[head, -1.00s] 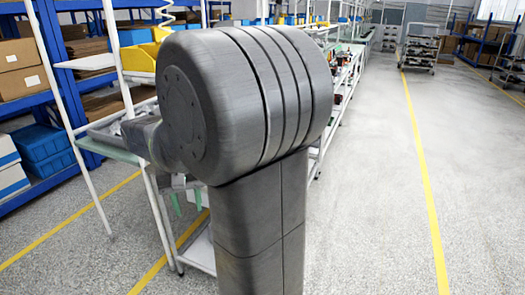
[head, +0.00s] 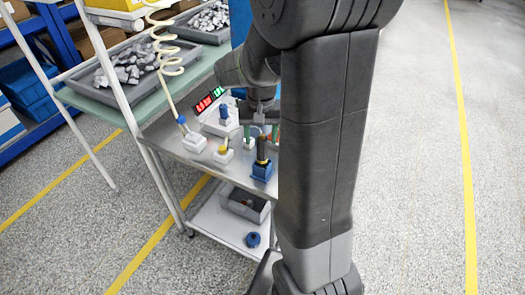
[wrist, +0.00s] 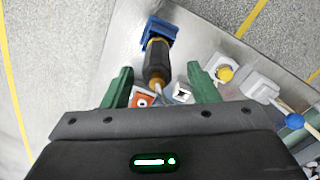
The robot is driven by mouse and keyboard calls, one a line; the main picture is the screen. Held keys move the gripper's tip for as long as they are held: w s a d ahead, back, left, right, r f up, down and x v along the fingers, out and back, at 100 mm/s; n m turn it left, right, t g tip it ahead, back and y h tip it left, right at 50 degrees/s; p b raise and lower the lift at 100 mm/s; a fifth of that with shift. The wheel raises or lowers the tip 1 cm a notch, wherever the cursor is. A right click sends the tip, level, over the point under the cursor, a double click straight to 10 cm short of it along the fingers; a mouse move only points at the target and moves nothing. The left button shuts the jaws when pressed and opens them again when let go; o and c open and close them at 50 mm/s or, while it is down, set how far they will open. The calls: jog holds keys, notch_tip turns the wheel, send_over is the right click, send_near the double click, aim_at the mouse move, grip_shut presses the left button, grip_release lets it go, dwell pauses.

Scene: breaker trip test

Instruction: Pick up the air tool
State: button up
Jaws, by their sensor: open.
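The coiled pale hose (head: 165,55) ends at a blue-topped fitting on a white block (head: 193,142); this blue end also shows at the right of the wrist view (wrist: 294,121). A black and yellow tool (head: 261,150) stands in a blue holder (head: 263,171) on the bench. I cannot tell for sure which of these is the air tool. In the wrist view, the black and yellow tool (wrist: 157,62) appears between my gripper's green fingers, with gaps on both sides. My gripper (wrist: 161,86) is open and empty, above the bench near this tool; my arm partly hides it in the head view.
A yellow-topped white block (head: 222,154) stands between hose end and blue holder. A lit display (head: 211,99) stands behind. A tray of grey parts (head: 125,70) is at upper left. A grey bin (head: 244,205) sits on the lower shelf. The floor at right is clear.

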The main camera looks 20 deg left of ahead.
aim_at(262, 147)
jog(key=shift+w+d+f+p, duration=0.1)
jog(key=shift+f+p, duration=0.1)
jog(key=shift+f, duration=1.05)
jog(key=shift+w+f+p, duration=0.1)
jog(key=shift+f+p, duration=0.1)
jog(key=shift+f, duration=1.05)
jog(key=c, duration=1)
